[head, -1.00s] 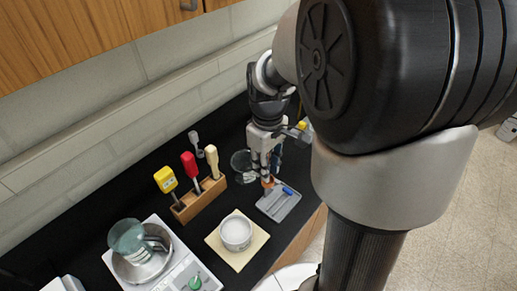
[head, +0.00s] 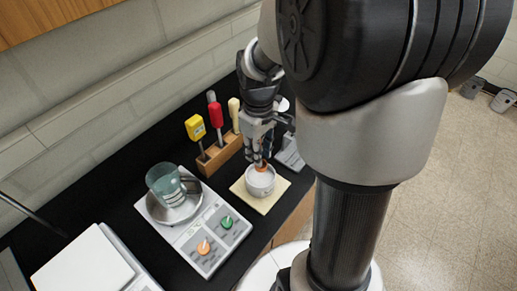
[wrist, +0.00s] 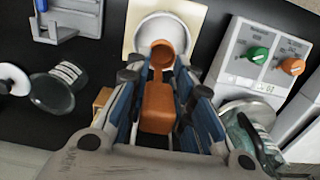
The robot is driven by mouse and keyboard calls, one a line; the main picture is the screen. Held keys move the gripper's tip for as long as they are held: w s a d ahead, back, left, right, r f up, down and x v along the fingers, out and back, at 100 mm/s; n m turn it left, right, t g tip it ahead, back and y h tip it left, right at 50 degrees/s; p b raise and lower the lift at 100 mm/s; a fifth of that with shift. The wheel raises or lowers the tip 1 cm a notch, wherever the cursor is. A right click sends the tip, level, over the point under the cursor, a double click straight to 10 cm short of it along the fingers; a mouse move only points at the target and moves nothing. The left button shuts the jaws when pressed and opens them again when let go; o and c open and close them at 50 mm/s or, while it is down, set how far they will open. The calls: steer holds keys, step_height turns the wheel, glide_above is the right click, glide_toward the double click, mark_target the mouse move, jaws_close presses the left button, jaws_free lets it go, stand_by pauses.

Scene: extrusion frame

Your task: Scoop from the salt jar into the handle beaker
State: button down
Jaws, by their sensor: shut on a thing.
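My gripper (head: 260,140) is shut on an orange scoop (wrist: 158,108), its handle between the fingers in the wrist view. The scoop's round bowl (wrist: 162,54) points at the white salt jar (wrist: 160,27) and overlaps its near rim in that view. In the head view the scoop is over the salt jar (head: 260,183), which stands on a beige mat. I cannot tell whether the bowl touches the salt. The handle beaker (head: 163,181), clear and bluish with a dark handle, stands on the round plate of a white device. It shows partly at the lower right of the wrist view (wrist: 243,135).
The white device (head: 205,240) has a green and an orange knob. A wooden block (head: 221,155) holds yellow, red and cream-handled tools behind the jar. A grey tray (wrist: 70,22) and another glass beaker (wrist: 50,93) lie left in the wrist view.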

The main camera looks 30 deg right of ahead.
steer(key=shift+f+b, duration=2)
steer(key=shift+f, duration=0.9)
steer(key=shift+r, duration=0.15)
steer(key=shift+r+p, duration=4.3)
steer(key=shift+r, duration=0.6)
